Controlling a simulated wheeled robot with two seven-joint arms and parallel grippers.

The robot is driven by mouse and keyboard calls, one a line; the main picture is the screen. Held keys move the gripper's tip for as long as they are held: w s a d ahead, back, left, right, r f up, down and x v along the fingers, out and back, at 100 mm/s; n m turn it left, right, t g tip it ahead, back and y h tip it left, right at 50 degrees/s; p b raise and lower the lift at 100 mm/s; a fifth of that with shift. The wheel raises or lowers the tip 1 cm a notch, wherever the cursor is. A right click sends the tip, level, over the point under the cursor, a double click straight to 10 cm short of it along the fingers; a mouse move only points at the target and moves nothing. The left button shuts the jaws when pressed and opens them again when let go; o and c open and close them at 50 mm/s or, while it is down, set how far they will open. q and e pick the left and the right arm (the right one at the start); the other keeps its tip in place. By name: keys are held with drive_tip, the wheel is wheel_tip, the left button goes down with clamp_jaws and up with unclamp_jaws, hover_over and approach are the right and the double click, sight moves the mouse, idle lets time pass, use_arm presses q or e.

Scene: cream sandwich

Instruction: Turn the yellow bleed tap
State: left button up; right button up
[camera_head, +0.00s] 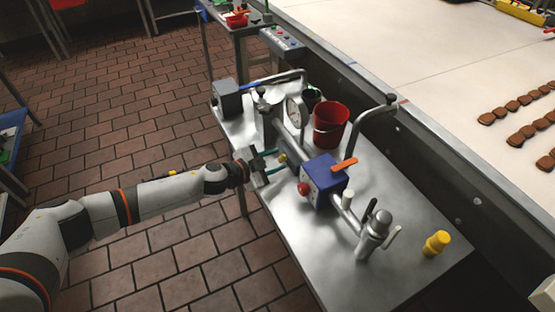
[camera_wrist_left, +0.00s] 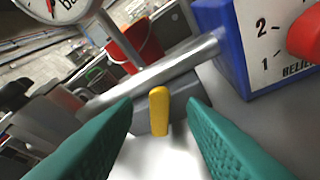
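The yellow bleed tap (camera_wrist_left: 158,112) is a small upright lever on a grey block below the silver pipe, in the middle of the left wrist view. In the head view it shows as a small yellow spot (camera_head: 282,157) on the pipe assembly. My left gripper (camera_head: 277,161) reaches in from the left, level with the tap. Its two teal fingers are apart, one on each side of the tap in the left wrist view, with visible gaps. The tap appears untouched. My right gripper is not in view.
A blue box (camera_head: 322,181) with a red knob (camera_head: 304,188) and orange lever stands right of the tap. A pressure gauge (camera_head: 297,112), red bucket (camera_head: 330,122) and curved pipe are behind. A yellow fitting (camera_head: 436,243) stands on the steel table (camera_head: 300,250). The floor at left is clear.

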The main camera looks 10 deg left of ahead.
use_arm(q)
drive_tip(key=shift+x, duration=0.8)
drive_tip(key=shift+c, duration=0.6)
clamp_jaws()
drive_tip(key=shift+s+d+f+m+t+b, duration=0.3)
drive_tip(key=shift+s+f+m+t+b, duration=0.1)
drive_tip(key=shift+f+m+t+b, duration=0.25)
drive_tip(key=shift+s+d+f+m+b, duration=0.1)
drive_tip(key=shift+s+m+b, duration=0.05)
drive_tip(key=shift+m+b, duration=0.5)
drive_tip(key=shift+m+t, duration=0.3)
drive_tip(key=shift+t, duration=0.05)
drive_tip(key=shift+o, duration=0.6)
unclamp_jaws()
